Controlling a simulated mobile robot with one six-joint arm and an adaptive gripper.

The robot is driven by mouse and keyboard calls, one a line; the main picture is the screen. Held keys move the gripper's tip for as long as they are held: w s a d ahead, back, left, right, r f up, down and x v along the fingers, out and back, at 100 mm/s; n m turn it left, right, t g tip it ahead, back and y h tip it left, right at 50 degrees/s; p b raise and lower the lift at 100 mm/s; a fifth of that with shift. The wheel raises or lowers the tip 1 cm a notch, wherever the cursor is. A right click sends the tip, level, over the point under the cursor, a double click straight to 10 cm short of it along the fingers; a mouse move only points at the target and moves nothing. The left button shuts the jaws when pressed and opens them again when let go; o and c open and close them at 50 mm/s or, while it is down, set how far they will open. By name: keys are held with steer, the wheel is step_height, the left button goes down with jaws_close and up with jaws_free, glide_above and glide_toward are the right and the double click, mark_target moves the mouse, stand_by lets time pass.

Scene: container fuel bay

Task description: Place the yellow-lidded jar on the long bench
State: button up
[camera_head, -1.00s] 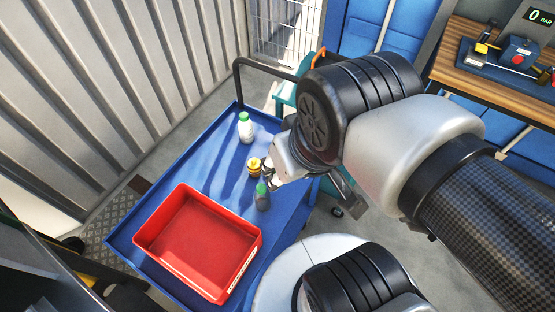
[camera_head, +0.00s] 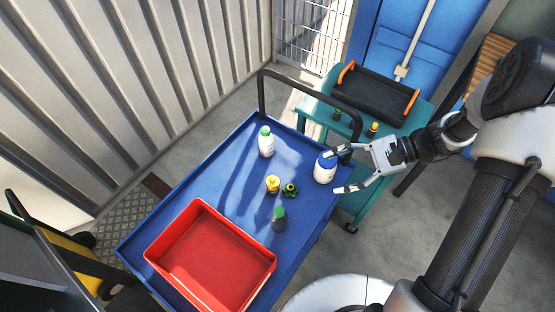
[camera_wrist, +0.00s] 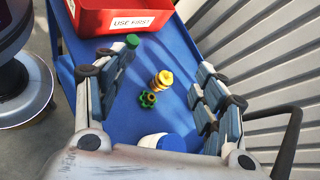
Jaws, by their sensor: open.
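A small yellow-topped item (camera_head: 273,184) stands on the blue cart, left of my gripper; it looks like the yellow-lidded jar, but I cannot be sure. It also shows between the fingers in the wrist view (camera_wrist: 161,82). My gripper (camera_head: 334,172) is open and empty over the cart's right edge. A white jar with a blue lid (camera_head: 325,170) is close to its fingertips; whether they touch cannot be told. In the wrist view the palm hides part of this jar (camera_wrist: 160,141). A wooden bench top (camera_head: 492,57), possibly the long bench, shows partly behind my arm at the right.
The blue cart (camera_head: 215,180) also holds a green-capped white bottle (camera_head: 266,143), a green knobbed part (camera_head: 290,191), a green-capped dark bottle (camera_head: 279,218) and a red bin (camera_head: 262,262). A teal cart (camera_head: 345,205) with a black tray (camera_head: 373,95) stands behind. A black handle (camera_head: 262,95) rises at the far end.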

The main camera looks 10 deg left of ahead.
steer(key=f+m+t+y, duration=0.1)
steer(key=f+m+y, duration=0.1)
steer(key=f, duration=0.4)
steer(key=f+m+t+y, duration=0.2)
steer(key=f+m, duration=0.2)
steer(key=f, duration=0.2)
steer(key=w+f+m+t+y, duration=0.1)
steer(key=f+m+t+y, duration=0.1)
steer(key=f, duration=0.5)
steer(key=shift+w+a+m, duration=0.1)
steer(key=shift+a+m, duration=0.15)
steer(key=shift+m, duration=0.35)
steer(key=shift+a+f+t, duration=0.1)
steer(key=shift+f+t, duration=0.1)
steer(key=shift+t, duration=0.2)
steer(key=b, duration=0.1)
glide_toward(279, 184)
steer(key=a, duration=0.5)
steer(key=shift+w+a+f, duration=0.15)
steer(key=shift+w+a, duration=0.05)
steer(key=shift+w, duration=0.2)
steer(key=shift+w+a+r+b, duration=0.15)
steer(key=shift+a+b, duration=0.25)
steer(key=shift+a, duration=1.15)
steer(key=shift+w+a+r+b, duration=0.15)
steer(key=shift+a+b, duration=0.2)
steer(key=shift+a, duration=1.2)
steer(key=shift+f, duration=0.1)
steer(key=shift+c, duration=0.5)
